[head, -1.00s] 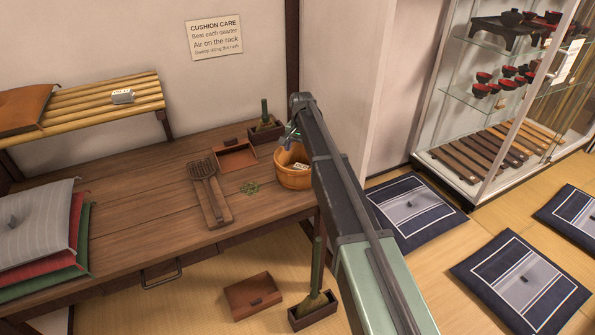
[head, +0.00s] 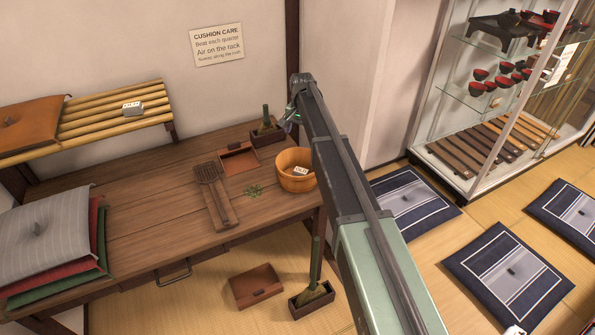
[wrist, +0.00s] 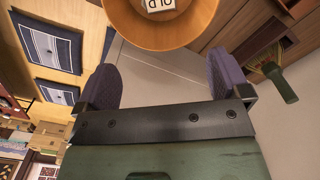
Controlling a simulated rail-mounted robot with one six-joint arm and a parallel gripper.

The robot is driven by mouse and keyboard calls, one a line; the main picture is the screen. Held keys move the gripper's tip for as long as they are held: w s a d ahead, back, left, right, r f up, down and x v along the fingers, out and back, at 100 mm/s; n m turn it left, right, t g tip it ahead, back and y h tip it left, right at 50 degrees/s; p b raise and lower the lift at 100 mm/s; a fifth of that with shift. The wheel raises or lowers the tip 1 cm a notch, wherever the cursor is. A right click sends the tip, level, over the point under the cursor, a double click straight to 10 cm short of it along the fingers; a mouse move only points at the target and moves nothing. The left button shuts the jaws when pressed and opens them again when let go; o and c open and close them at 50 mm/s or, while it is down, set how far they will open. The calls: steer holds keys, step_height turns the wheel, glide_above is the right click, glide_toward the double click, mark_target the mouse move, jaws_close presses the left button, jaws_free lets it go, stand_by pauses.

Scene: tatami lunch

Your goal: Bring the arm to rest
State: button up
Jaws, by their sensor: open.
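My arm reaches up across the middle of the head view, with my gripper (head: 290,115) at its far end, small and partly hidden there. In the wrist view my gripper (wrist: 162,88) shows two purple-padded fingers set wide apart with nothing between them. A wooden tub (head: 296,182) with a white label card inside stands on the table, below and beside the arm in the head view. The tub also shows at the top of the wrist view (wrist: 150,38), beyond the fingers and apart from them.
The wooden table (head: 160,215) holds a slatted beater (head: 214,195), a dustpan (head: 240,160), a brush in a box (head: 267,132), green bits (head: 254,191) and stacked cushions (head: 45,240). A bamboo rack (head: 105,110) is at left, a glass cabinet (head: 440,165) at right. Floor cushions (head: 505,268) lie on tatami.

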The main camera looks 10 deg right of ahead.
stand_by(0.3)
steer(key=s+n, duration=0.7)
steer(key=s, duration=3.2)
steer(key=shift+s, duration=0.35)
